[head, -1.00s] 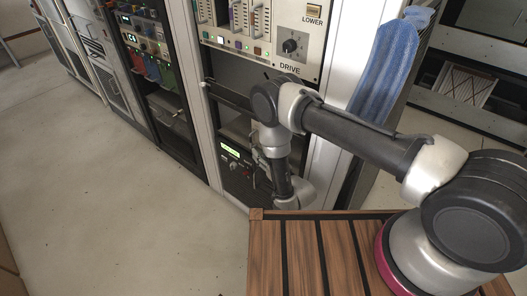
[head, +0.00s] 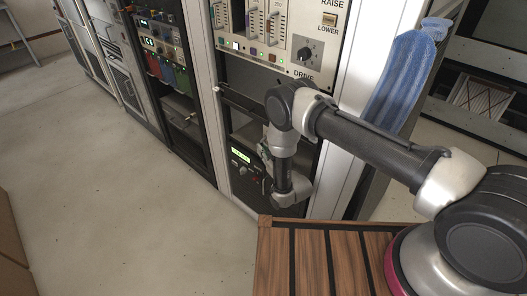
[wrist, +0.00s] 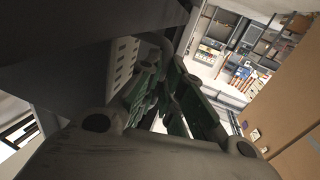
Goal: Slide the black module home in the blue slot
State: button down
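My gripper (wrist: 170,100) shows in the wrist view as two dark green-and-grey fingers that slant toward each other, with a bright gap low between them. Their tips are in shadow, so I cannot tell whether they touch or hold anything. In the head view my arm hides the gripper, in front of the open lower part of the near rack. I cannot pick out the black module with certainty in either view. Red, green and blue parts (head: 172,76) sit in a row in the dark rack to the left; whether the blue one is the blue slot is unclear.
The near rack has a pale panel with a DRIVE knob (head: 305,55) and, lower down, a black unit with a lit green display (head: 241,156). A blue cloth (head: 400,72) hangs at its right side. Open floor (head: 120,200) lies to the left.

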dwell(0.4)
jog(key=s+a, duration=0.6)
jog(key=s, duration=0.1)
jog(key=shift+s+a, duration=0.2)
jog(key=shift+a, duration=0.1)
dwell(2.0)
jog(key=c, duration=1.5)
grip_release()
jog(key=v, duration=1.2)
